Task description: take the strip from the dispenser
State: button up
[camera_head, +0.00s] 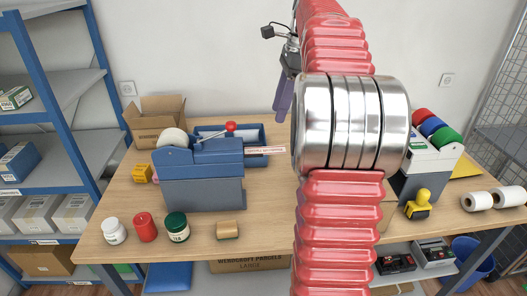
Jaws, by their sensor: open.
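The dispenser (203,188) is a blue-grey machine with a white roll on top and a red-knobbed lever, standing left of the middle of the wooden counter. The strip (266,150), white with red print, sticks out to the right from the dispenser's upper right side. My gripper (282,115) is partly hidden behind my red arm. Its purple fingers hang down beyond the strip in the picture, above and slightly right of it, apart from it. It is open, and nothing shows between the fingers.
Jars and a small wooden block (228,230) stand along the front of the counter (262,215). An open carton (157,120) and a blue tray (252,132) are behind the dispenser. A machine with coloured rolls (432,155) and a yellow stamp (418,207) are right. My arm hides the counter's middle.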

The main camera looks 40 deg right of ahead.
send_over(272, 149)
jog(key=s+d, duration=0.1)
jog(key=shift+d+f, duration=0.1)
jog(key=shift+f, duration=3.85)
jog(key=shift+x, duration=1.9)
jog(key=shift+c, duration=0.4)
jog(key=c, duration=0.4)
jog(key=shift+c, duration=0.2)
